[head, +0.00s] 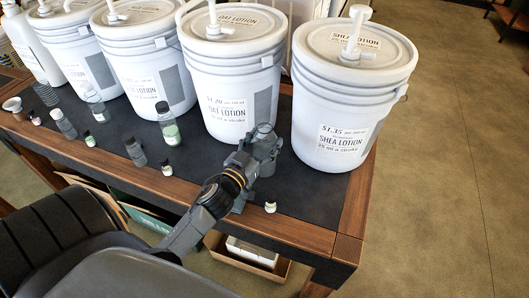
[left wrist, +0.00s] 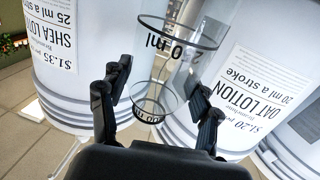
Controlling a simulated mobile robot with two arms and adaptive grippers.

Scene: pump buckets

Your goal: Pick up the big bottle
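My left gripper (head: 263,143) is over the mat by the oat lotion bucket, with its fingers apart. A clear container (left wrist: 178,45) with black ml markings stands between and beyond the fingertips (left wrist: 162,80) in the left wrist view; I cannot tell whether they touch it. Its clear top (head: 265,130) shows in the head view, mostly hidden by the gripper. A tall clear bottle with a green label and dark cap (head: 169,130) stands upright to the left, apart from the gripper. A smaller clear bottle (head: 96,108) stands farther left. My right gripper is not in view.
White pump buckets stand along the back, including the shea lotion bucket (head: 343,110) and oat lotion bucket (head: 228,88). Grey bottles (head: 135,151) and small jars (head: 270,207) stand on the dark mat. The table's wooden edge (head: 353,205) is at the right, with open floor beyond.

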